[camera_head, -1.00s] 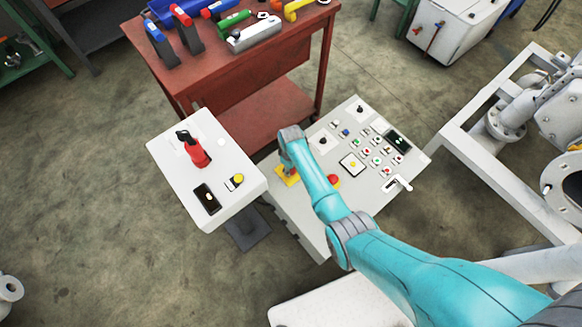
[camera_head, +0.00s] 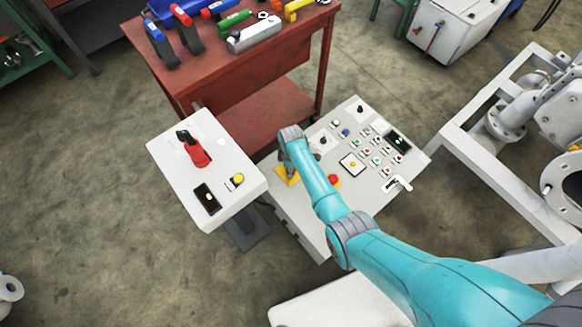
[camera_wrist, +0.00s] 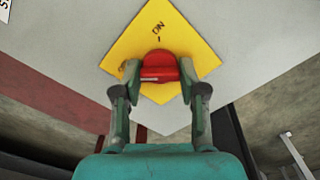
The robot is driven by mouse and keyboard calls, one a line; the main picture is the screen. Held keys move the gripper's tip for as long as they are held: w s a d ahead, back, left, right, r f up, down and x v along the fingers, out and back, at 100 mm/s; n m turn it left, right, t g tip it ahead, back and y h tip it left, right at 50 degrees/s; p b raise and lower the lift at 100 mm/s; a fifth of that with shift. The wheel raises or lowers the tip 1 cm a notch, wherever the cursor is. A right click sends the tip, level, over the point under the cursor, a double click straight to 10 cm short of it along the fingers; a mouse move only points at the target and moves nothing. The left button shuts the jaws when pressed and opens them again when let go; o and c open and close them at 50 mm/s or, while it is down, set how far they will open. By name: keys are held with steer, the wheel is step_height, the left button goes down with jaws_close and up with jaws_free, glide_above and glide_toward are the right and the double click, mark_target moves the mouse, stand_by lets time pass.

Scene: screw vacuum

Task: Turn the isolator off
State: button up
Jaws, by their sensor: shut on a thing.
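The isolator's red knob (camera_wrist: 159,62) sits on a yellow diamond plate (camera_wrist: 196,52) in the wrist view. The plate bears the letters ON and a short mark above the knob. My gripper (camera_wrist: 159,76) is shut on the knob, with one green finger on its left side and one on its right. In the head view, the yellow plate (camera_head: 281,177) shows at the left end of the control panel (camera_head: 300,222), under the end of my arm. The knob itself is hidden there by my wrist.
The panel carries several buttons, a red mushroom button (camera_head: 333,180) and a dark screen (camera_head: 398,142). A white pedestal box (camera_head: 222,193) with a red-and-black control (camera_head: 196,152) stands just left. A red workbench (camera_head: 205,75) with tools stands behind.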

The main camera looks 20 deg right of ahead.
stand_by(0.3)
steer(key=o, duration=1.1)
steer(key=shift+o, duration=0.2)
step_height(320, 180, up, 12)
steer(key=shift+f, duration=0.1)
